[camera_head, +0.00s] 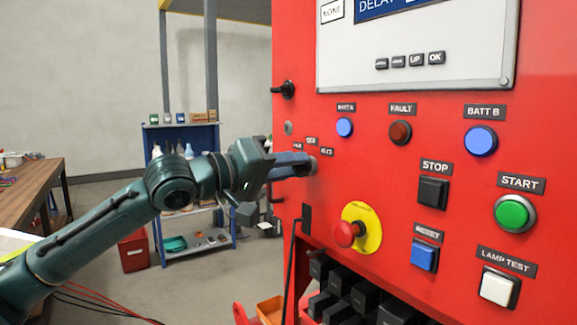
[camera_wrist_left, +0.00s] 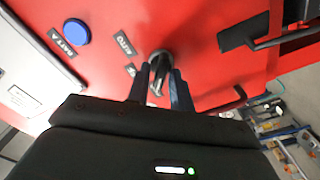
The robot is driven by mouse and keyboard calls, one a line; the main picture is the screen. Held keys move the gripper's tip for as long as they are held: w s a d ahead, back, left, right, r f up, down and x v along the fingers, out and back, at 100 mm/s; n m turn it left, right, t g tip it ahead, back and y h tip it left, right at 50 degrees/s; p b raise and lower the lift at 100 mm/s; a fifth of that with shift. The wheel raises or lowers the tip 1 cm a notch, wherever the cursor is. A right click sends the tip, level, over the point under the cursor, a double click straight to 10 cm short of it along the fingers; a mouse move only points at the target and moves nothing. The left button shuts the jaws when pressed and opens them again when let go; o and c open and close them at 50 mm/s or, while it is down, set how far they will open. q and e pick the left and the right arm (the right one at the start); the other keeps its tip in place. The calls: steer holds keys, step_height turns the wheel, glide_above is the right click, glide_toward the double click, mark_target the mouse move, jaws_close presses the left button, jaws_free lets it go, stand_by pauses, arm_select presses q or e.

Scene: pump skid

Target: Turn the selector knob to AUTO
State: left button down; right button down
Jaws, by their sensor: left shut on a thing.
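The selector knob (camera_wrist_left: 160,58) is a dark grey knob on the red panel, seen in the left wrist view between my two fingers. My left gripper (camera_head: 305,164) reaches the panel from the left in the head view, and its fingers (camera_wrist_left: 161,84) are shut on the knob. In the head view the fingers hide most of the knob. The knob's exact pointing direction is hard to tell. My right gripper is not in view.
On the red panel (camera_head: 295,60) are a red emergency button (camera_head: 346,233) on a yellow disc, a black toggle (camera_head: 284,90), a blue BATT A lamp (camera_head: 344,127) and a black STOP button (camera_head: 432,191). A blue shelf (camera_head: 148,175) stands behind my arm.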

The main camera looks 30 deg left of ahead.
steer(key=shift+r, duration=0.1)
arm_select(q)
steer(key=shift+s+d+r+m+p, duration=0.15)
steer(key=shift+m+p, duration=0.9)
steer(key=shift+m, duration=2.2)
steer(key=shift+w+d+f+m+p, duration=0.1)
steer(key=shift+m+p, duration=1)
steer(key=shift+m, duration=2.2)
steer(key=shift+s+d+r+m+p, duration=0.15)
steer(key=shift+m+p, duration=0.9)
steer(key=shift+m, duration=2.2)
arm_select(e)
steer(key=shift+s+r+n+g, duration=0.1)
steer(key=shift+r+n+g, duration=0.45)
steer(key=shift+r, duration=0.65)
arm_select(q)
steer(key=shift+f+m, duration=0.15)
steer(key=shift+m, duration=0.15)
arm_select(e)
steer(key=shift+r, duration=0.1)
